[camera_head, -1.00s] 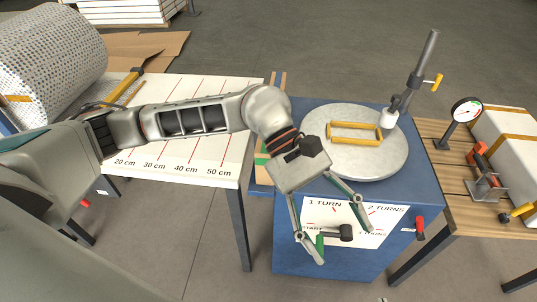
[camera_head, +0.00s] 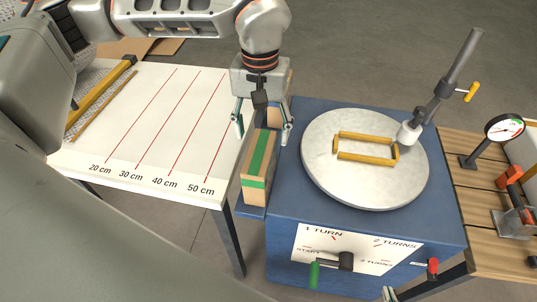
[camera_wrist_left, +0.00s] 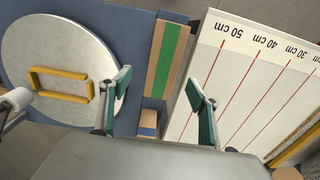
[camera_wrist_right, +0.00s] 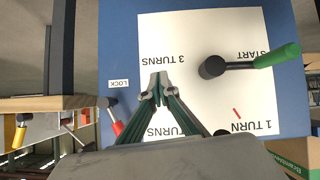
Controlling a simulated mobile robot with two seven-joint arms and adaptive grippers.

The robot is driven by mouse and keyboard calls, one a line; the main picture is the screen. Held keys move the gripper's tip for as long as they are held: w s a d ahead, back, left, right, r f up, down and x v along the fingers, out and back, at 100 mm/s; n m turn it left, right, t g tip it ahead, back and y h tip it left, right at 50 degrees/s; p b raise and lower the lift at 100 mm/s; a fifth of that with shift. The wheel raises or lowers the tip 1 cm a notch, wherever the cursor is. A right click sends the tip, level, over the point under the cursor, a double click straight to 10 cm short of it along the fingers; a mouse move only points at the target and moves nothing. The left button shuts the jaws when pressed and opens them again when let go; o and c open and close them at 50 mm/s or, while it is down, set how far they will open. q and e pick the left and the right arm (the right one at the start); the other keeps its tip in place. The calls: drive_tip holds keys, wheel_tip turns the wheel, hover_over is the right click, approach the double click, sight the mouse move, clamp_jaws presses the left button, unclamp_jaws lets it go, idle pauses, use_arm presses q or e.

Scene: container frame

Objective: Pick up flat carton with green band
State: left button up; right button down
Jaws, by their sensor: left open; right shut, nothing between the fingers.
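The carton with the green band (camera_head: 250,168) is a long, narrow brown box on a blue ledge, between the white table and the blue cabinet. It also shows in the left wrist view (camera_wrist_left: 157,65). My left gripper (camera_head: 263,133) is open over the far part of the carton, with a finger on either side; in its wrist view (camera_wrist_left: 158,80) the fingers are apart and empty. I cannot tell whether they touch the carton. My right gripper (camera_wrist_right: 158,88) is shut and empty in front of the cabinet's turn panel.
The blue cabinet (camera_head: 285,220) carries a round grey turntable (camera_head: 320,180) with a yellow frame (camera_head: 367,157) and a slanted post (camera_head: 450,75). A green-handled crank (camera_head: 330,265) is on its front. The white table (camera_head: 140,145) has clear room beside the carton.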

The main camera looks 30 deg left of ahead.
sight(259, 151)
use_arm(q)
drive_tip(key=shift+f, duration=0.45)
drive_tip(key=shift+s+f, duration=0.2)
drive_tip(key=shift+f, duration=0.4)
drive_tip(key=shift+s+f, duration=0.2)
drive_tip(key=shift+f, duration=0.4)
wheel_tip(259, 151, down, 4)
drive_tip(key=shift+s+a+r, duration=0.15)
drive_tip(key=shift+r, duration=0.1)
drive_tip(key=shift+f, duration=0.4)
clamp_jaws()
use_arm(e)
drive_tip(key=shift+s+f, duration=0.4)
drive_tip(key=shift+s, duration=0.2)
use_arm(q)
drive_tip(key=shift+r, duration=0.15)
